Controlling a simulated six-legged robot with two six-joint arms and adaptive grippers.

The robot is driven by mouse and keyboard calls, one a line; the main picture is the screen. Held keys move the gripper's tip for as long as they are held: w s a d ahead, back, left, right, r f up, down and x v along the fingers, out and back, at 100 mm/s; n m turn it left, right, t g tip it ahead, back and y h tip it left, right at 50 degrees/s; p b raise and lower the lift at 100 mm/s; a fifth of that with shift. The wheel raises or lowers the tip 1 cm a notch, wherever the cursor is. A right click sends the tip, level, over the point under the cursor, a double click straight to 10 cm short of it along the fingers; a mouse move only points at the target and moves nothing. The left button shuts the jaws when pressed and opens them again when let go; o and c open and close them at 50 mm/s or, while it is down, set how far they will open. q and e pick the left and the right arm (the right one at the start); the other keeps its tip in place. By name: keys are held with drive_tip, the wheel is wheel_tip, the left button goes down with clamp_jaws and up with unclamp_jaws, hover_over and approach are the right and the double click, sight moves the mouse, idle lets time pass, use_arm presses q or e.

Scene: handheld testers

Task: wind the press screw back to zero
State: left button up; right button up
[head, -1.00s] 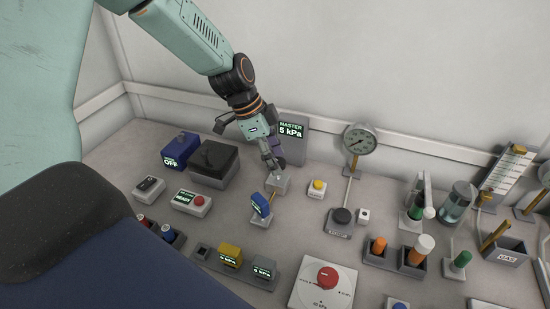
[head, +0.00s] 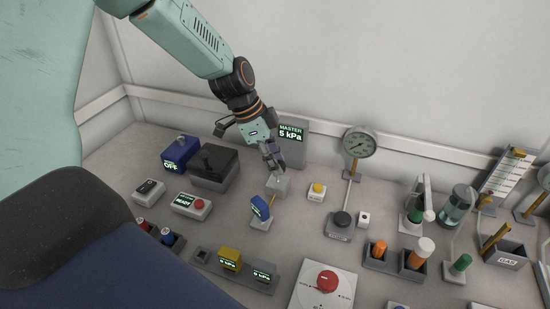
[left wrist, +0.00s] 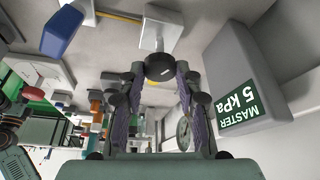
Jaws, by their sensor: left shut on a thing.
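The press is a small grey block (head: 279,184) on the bench, with a short yellow tube to a blue tester (head: 261,209) in a stand. In the left wrist view the press's pale body (left wrist: 160,28) carries a dark round screw knob (left wrist: 159,68). My left gripper (head: 274,164) is above the press, and its two fingers (left wrist: 158,82) are shut on that knob. The master box (head: 290,139) behind it reads 5 kPa. The blue tester's reading is too small to tell. My right gripper is not in view.
A black case (head: 214,166) stands left of the press, and a yellow-button box (head: 317,191) stands right of it. A gauge (head: 360,143) on a post is farther right. Yellow and grey testers sit in a dock (head: 202,256) at the front.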

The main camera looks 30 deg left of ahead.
use_arm(q)
drive_tip(key=shift+s+r+n+y+p, duration=0.15)
drive_tip(key=shift+n+y+p, duration=0.15)
drive_tip(key=shift+n+p, duration=0.7)
drive_tip(key=n+y+p, duration=0.1)
drive_tip(key=n+p, duration=0.4)
drive_tip(key=n+t+y+p, duration=0.1)
drive_tip(key=n+y+p, duration=0.1)
drive_tip(key=n+p, duration=0.3)
drive_tip(key=d+n+y+p, duration=0.1)
drive_tip(key=n+y+p, duration=0.1)
drive_tip(key=n+p, duration=0.3)
drive_tip(key=shift+s+t+p, duration=0.1)
drive_tip(key=shift+t+p, duration=0.2)
drive_tip(key=shift+p, duration=0.9)
drive_tip(key=n+y+p, duration=0.1)
drive_tip(key=n+p, duration=0.1)
drive_tip(key=n, duration=0.1)
drive_tip(key=shift+d+g+p, duration=0.15)
drive_tip(key=shift+g+p, duration=0.25)
drive_tip(key=shift+f+n+g+y+p, duration=0.2)
drive_tip(key=shift+n+g+y+p, duration=0.25)
drive_tip(key=shift+n, duration=1.15)
drive_tip(key=shift+n, duration=0.3)
drive_tip(key=o, duration=1.2)
drive_tip(key=shift+w, duration=0.25)
drive_tip(key=shift+c, duration=0.2)
drive_tip(key=v, duration=1.2)
drive_tip(key=shift+d, duration=0.15)
